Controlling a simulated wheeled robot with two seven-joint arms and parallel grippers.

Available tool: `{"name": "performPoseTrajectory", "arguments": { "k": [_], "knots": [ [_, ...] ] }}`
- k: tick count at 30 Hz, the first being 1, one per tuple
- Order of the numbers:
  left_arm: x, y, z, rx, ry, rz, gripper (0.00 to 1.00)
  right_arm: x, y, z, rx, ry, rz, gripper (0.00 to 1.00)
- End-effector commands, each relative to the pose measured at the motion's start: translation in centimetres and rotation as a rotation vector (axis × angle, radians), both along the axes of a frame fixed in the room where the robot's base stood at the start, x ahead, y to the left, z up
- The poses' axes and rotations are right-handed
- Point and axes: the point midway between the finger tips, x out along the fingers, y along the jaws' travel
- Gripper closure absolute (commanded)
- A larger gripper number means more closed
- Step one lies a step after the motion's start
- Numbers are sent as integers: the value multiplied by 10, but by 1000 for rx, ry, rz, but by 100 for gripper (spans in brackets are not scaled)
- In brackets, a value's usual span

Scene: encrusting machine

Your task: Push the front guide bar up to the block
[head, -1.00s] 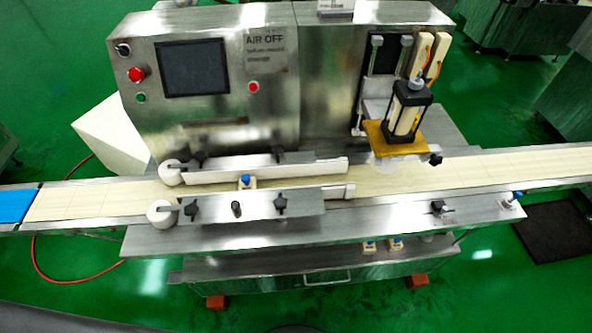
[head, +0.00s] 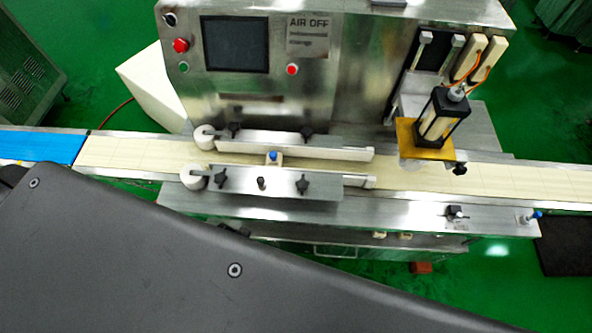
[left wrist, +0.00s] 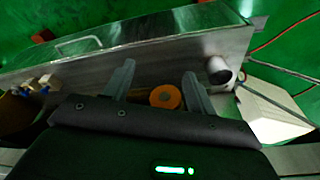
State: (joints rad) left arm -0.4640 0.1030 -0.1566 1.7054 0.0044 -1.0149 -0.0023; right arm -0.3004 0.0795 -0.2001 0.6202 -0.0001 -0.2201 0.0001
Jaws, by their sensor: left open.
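The front guide bar (head: 275,184) is a long metal bar with black knobs and a pale inner strip, on the near side of the conveyor in the head view. The block (head: 273,157), small and pale with a blue top, sits on the belt between this bar and the rear guide bar (head: 295,148). I cannot tell whether the front bar touches it. My left arm covers the lower left of the head view; its gripper does not show there. In the left wrist view my left gripper (left wrist: 160,70) is open with nothing visibly held. My right gripper is not in view.
A metal cabinet with a handle (left wrist: 78,45) and an orange round part (left wrist: 166,97) show in the left wrist view. A white box (head: 155,85) stands left.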

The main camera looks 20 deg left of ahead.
Motion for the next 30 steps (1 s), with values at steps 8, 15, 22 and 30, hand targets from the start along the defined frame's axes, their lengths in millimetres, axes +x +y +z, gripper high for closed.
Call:
{"name": "performPoseTrajectory", "arguments": {
  "k": [8, 15, 22, 30],
  "knots": [
    [16, -1, 122, -4, -43, 7, 44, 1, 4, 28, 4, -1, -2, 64],
    [73, -32, 206, -39, -216, -93, 44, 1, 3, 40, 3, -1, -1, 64],
    [144, -100, 269, -130, -463, -315, 44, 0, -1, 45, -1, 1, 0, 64],
    [176, -184, 325, -282, -588, -813, 44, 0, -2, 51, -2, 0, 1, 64]
  ]
}}
